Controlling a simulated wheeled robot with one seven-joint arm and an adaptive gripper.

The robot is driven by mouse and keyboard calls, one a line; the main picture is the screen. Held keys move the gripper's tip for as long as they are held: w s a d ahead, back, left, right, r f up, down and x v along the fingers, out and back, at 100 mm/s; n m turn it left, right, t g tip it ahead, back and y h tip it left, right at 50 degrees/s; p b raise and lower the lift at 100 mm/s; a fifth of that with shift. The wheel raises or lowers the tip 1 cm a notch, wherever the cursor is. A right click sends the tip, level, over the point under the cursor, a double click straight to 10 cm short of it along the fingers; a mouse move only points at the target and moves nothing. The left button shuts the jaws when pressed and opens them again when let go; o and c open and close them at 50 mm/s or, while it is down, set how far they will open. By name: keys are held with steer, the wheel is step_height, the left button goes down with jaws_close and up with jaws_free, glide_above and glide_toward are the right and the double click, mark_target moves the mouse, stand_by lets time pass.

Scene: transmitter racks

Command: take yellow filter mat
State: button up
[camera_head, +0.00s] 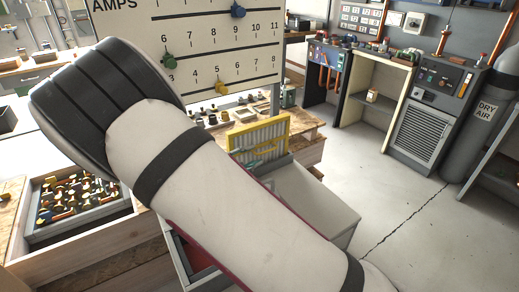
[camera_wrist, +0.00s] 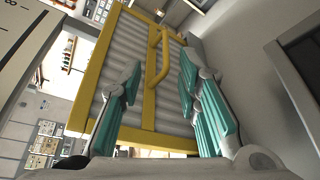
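The yellow filter mat (camera_head: 273,131) has a yellow frame around pale pleats. In the head view it stands upright by the white box beside the wooden bench, partly hidden by my arm. In the wrist view the mat (camera_wrist: 118,62) fills the middle, with a yellow bar handle (camera_wrist: 164,58) on its face. My gripper (camera_wrist: 161,66) has teal fingers spread apart, one on each side of the handle in the picture. I cannot tell whether they touch the mat. In the head view only bits of my gripper (camera_head: 252,156) show past my arm.
A board of numbered scales (camera_head: 200,45) with colored knobs rises behind my arm. The white box (camera_head: 318,205) stands right of my arm. A tray of small parts (camera_head: 75,203) is at left. A grey cabinet (camera_head: 432,115) and dry air cylinder (camera_head: 485,120) stand right; the floor between is clear.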

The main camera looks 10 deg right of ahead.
mark_target(266, 152)
steer(key=x, duration=0.3)
steer(key=shift+s+f+x, duration=0.15)
steer(key=shift+x, duration=1.25)
steer(key=shift+s+f+x, duration=0.1)
steer(key=shift+f+x, duration=0.05)
steer(key=shift+x, duration=1.2)
steer(key=shift+d, duration=0.15)
jaws_close()
